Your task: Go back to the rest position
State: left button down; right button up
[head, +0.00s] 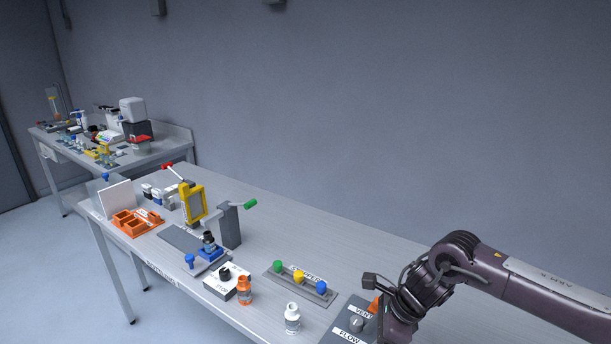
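My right arm (540,295) comes in from the right edge over the near right part of the long bench (350,240). Its wrist is bent downward above the grey panel (345,325) lettered "VENT" and "FLOW". The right gripper (397,328) is at the bottom edge; its fingertips are hidden or cut off, so I cannot see whether it is open or holds anything. An orange part (374,305) shows just beside the wrist. My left arm and gripper are not in view.
On the bench stand a white bottle (292,318), an orange bottle (245,291), a stopper tray (301,284), a grey post with green handle (230,225), a yellow frame (193,204) and an orange rack (135,223). The bench's back right is clear. A second bench (170,150) stands behind.

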jog(key=s+a+r+m+t+y, duration=0.15)
jog(key=s+a+m, duration=0.25)
jog(key=a+m, duration=0.5)
jog(key=s+a+m+t+y, duration=0.3)
jog(key=a+m, duration=0.1)
jog(key=a, duration=0.8)
jog(key=s+d+m+t+h, duration=0.1)
jog(key=s+d+m+h, duration=0.15)
jog(key=d+m, duration=0.75)
jog(key=s+d+m+t+h, duration=0.15)
jog(key=d+m+h, duration=0.3)
jog(key=m, duration=1.05)
jog(key=s+d+f+m+g+h, duration=0.2)
jog(key=s+d+f+m+g, duration=0.25)
jog(key=s+d+m, duration=0.7)
notch_tip(320, 180, down, 30)
jog(key=g, duration=0.1)
jog(key=s+d+f, duration=0.2)
jog(key=s+f, duration=0.7)
jog(key=s, duration=0.1)
jog(key=s+d+f+g, duration=0.1)
jog(key=s+d+f, duration=0.1)
jog(key=s+f, duration=0.8)
jog(key=shift+s+b, duration=0.3)
jog(key=shift+s, duration=0.05)
